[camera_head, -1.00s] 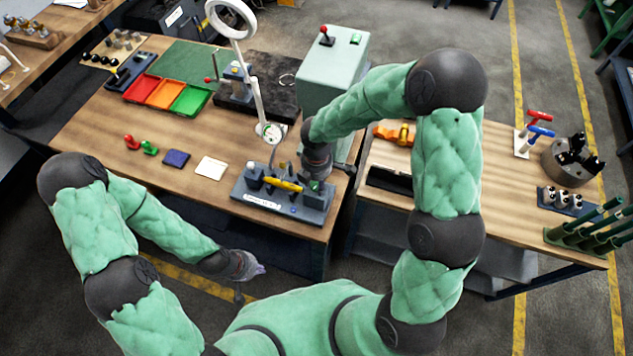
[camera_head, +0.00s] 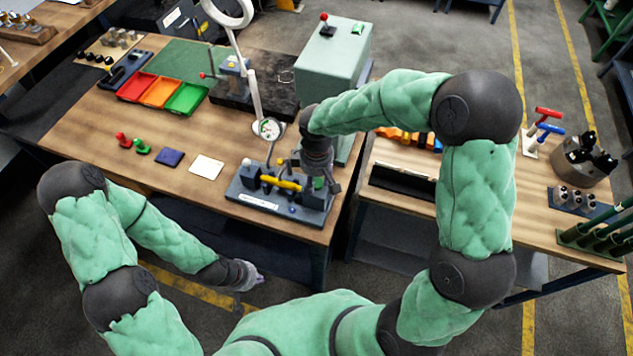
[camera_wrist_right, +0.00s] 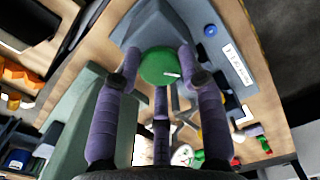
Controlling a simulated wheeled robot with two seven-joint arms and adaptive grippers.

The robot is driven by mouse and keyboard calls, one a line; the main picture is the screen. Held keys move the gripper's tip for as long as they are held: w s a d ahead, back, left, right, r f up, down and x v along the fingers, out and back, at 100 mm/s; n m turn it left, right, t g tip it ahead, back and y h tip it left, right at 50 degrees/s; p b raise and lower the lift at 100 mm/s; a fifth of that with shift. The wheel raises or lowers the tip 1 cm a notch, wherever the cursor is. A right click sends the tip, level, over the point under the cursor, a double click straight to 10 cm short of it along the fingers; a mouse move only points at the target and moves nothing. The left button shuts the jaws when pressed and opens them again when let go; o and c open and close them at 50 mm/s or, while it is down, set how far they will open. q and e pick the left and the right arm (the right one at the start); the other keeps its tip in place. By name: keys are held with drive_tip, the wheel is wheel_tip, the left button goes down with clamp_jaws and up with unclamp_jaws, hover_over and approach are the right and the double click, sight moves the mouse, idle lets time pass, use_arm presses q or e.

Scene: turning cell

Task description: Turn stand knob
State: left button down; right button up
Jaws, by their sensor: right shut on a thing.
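The stand (camera_head: 262,198) is a dark blue-grey block with a yellow part (camera_head: 283,184), a dial gauge (camera_head: 268,128) and a white label, near the table's front right corner. Its green knob (camera_wrist_right: 160,66) shows a short white mark pointing right in the right wrist view; in the head view the knob (camera_head: 319,182) is partly hidden. My right gripper (camera_wrist_right: 163,78) comes down from above, its purple fingers shut around the knob's rim. My left gripper (camera_head: 252,277) hangs low in front of the table, away from the stand; its finger opening is unclear.
On the table, a white card (camera_head: 207,166), a blue pad (camera_head: 169,157) and red and green pieces lie left of the stand. Red, orange and green bins (camera_head: 160,93) stand behind. A pale green cabinet (camera_head: 333,62) rises close behind my right gripper.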

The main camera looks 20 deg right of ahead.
drive_tip(key=m+b, duration=0.3)
drive_tip(key=m, duration=0.3)
drive_tip(key=shift+f, duration=0.15)
drive_tip(key=m+b, duration=0.1)
drive_tip(key=m, duration=0.3)
drive_tip(key=m+b, duration=0.1)
drive_tip(key=m, duration=0.2)
drive_tip(key=shift+m+b, duration=0.3)
drive_tip(key=shift+m, duration=0.1)
drive_tip(key=m+b, duration=0.1)
drive_tip(key=m, duration=0.2)
drive_tip(key=shift+m, duration=0.3)
drive_tip(key=m, duration=0.3)
drive_tip(key=shift+m+b, duration=0.3)
drive_tip(key=shift+b, duration=0.1)
drive_tip(key=m+b, duration=0.1)
drive_tip(key=m, duration=0.5)
drive_tip(key=shift+m, duration=0.4)
